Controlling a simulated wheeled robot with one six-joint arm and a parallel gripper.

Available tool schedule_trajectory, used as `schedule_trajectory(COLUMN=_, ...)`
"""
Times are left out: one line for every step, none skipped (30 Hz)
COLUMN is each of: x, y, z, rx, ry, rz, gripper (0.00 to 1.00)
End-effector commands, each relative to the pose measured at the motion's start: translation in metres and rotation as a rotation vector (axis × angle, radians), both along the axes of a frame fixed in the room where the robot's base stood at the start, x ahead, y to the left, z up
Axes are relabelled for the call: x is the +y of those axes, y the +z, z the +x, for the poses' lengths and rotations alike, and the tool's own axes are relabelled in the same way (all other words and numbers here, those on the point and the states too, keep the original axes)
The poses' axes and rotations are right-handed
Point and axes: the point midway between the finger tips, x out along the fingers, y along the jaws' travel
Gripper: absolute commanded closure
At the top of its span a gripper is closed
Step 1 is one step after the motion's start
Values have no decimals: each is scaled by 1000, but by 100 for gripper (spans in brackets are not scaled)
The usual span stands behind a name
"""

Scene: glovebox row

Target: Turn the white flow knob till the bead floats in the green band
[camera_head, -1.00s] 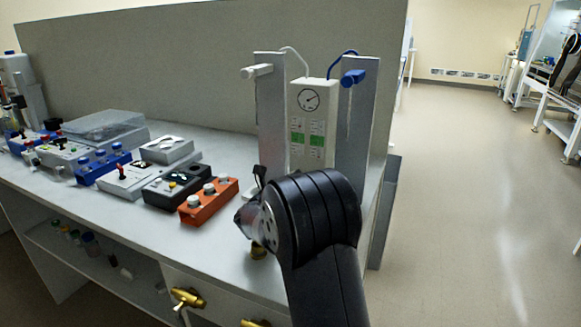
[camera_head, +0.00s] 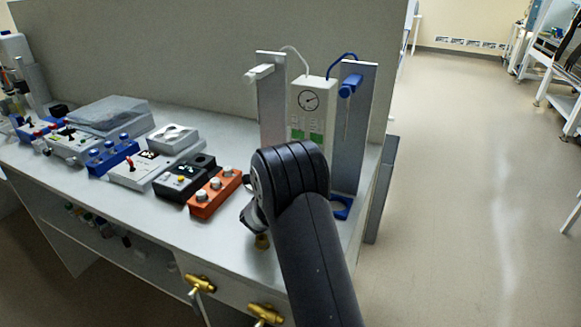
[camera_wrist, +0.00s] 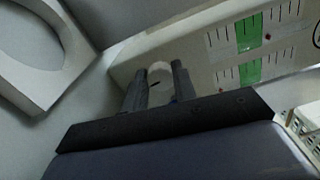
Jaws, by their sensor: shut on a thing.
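The white flow knob (camera_wrist: 160,73) shows in the wrist view between the two dark fingers of my gripper (camera_wrist: 159,80), which is shut on it. A small dark mark is on the knob's face. The knob sits on the pale flow panel (camera_wrist: 140,52), which has two tick scales, each with a green band (camera_wrist: 249,32), (camera_wrist: 249,70).
Grey posts with a white valve handle (camera_head: 258,74) and a blue one (camera_head: 350,85) flank the panel. A blue ring holder (camera_head: 341,207) is right of my arm. An orange button box (camera_head: 215,192) and other control boxes lie left. Brass taps (camera_head: 200,285) stick out in front.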

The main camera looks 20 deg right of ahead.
Motion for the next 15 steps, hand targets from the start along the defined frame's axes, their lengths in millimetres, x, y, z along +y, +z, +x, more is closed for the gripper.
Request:
schedule_trajectory(x=0, y=2, z=0, rx=13, ry=1, rz=-13, gripper=96)
schedule_trajectory(x=0, y=2, z=0, rx=21, ry=1, rz=-21, gripper=96)
schedule_trajectory(x=0, y=1, z=0, rx=29, ry=1, rz=-29, gripper=96)
schedule_trajectory(x=0, y=1, z=0, rx=34, ry=1, rz=-34, gripper=96)
schedule_trajectory(x=0, y=1, z=0, rx=39, ry=1, rz=-39, gripper=96)
schedule_trajectory(x=0, y=1, z=0, rx=45, ry=1, rz=-44, gripper=96)
schedule_trajectory(x=0, y=1, z=0, rx=47, ry=1, rz=-47, gripper=96)
schedule_trajectory(x=0, y=0, z=0, rx=50, ry=1, rz=-50, gripper=96)
schedule_trajectory(x=0, y=0, z=0, rx=52, ry=1, rz=-52, gripper=96)
schedule_trajectory(x=0, y=0, z=0, rx=54, ry=1, rz=-54, gripper=96)
schedule_trajectory(x=0, y=0, z=0, rx=55, ry=1, rz=-55, gripper=96)
schedule_trajectory(x=0, y=0, z=0, rx=56, ry=1, rz=-56, gripper=96)
schedule_trajectory(x=0, y=0, z=0, rx=57, ry=1, rz=-56, gripper=96)
schedule_trajectory(x=0, y=-1, z=0, rx=57, ry=1, rz=-56, gripper=96)
schedule_trajectory(x=0, y=-1, z=0, rx=57, ry=1, rz=-56, gripper=96)
